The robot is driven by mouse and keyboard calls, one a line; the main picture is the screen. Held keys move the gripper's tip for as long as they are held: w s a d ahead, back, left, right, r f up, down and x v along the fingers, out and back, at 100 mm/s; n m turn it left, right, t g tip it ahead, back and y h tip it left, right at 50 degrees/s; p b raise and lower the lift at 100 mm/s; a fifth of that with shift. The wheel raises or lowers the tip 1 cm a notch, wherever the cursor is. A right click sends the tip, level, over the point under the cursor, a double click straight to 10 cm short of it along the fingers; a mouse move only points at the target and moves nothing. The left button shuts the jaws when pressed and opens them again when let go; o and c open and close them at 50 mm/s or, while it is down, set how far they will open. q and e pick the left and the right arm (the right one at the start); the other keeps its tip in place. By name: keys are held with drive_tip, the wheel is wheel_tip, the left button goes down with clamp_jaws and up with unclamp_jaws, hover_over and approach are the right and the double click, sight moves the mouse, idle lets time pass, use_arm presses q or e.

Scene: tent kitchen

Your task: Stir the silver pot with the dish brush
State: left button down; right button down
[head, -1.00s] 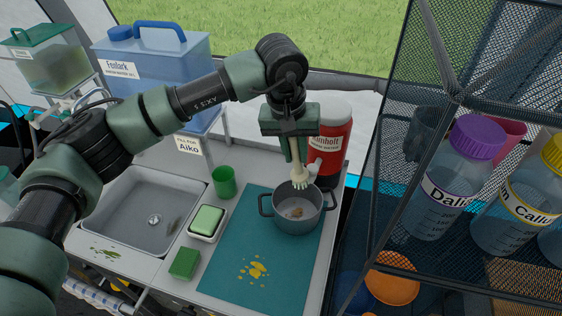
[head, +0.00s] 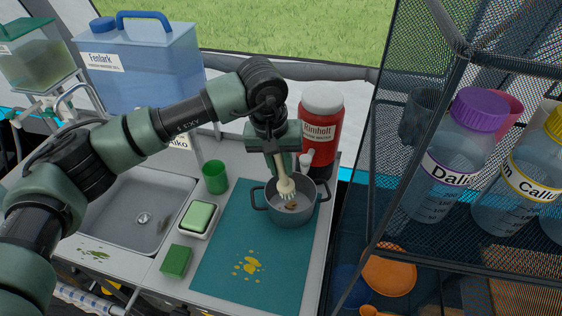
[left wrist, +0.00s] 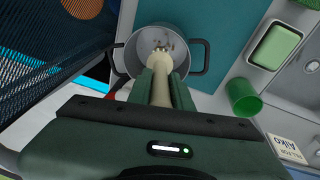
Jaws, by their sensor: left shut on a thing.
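The silver pot (head: 291,215) stands on the teal mat (head: 225,250) near the back of the counter, with small brown bits on its bottom. My left gripper (head: 276,158) is above the pot, shut on the handle of the cream dish brush (head: 286,187). The brush points down and its bristle head is at the pot's opening, inside the rim outline; how deep it reaches I cannot tell. In the left wrist view the brush handle (left wrist: 160,90) runs between the fingers toward the pot (left wrist: 122,58). My right gripper is not in view.
A red jug (head: 322,130) stands just behind the pot. A green cup (head: 215,177), a soap dish with green soap (head: 197,216) and a green sponge (head: 176,261) lie left of the mat, beside the sink (head: 130,215). A mesh shelf (head: 400,150) with bottles stands at right.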

sight(284, 182)
use_arm(q)
drive_tip(key=shift+w+d+f+b, duration=0.1)
drive_tip(key=shift+w+f+b, duration=0.05)
drive_tip(key=shift+f+b, duration=0.65)
drive_tip(key=shift+w+d+f+b, duration=0.1)
drive_tip(key=shift+d+f+b, duration=0.05)
drive_tip(key=shift+f+b, duration=0.65)
drive_tip(key=shift+w+d+f+b, duration=0.1)
drive_tip(key=shift+w+f+b, duration=0.05)
drive_tip(key=shift+f+b, duration=0.65)
drive_tip(key=shift+w+d+f+b, duration=0.1)
drive_tip(key=shift+f+b, duration=0.3)
drive_tip(key=shift+f, duration=0.2)
drive_tip(key=shift+w+d+f+b, duration=0.1)
drive_tip(key=shift+f+b, duration=0.3)
drive_tip(key=shift+f, duration=0.2)
drive_tip(key=shift+a, duration=0.15)
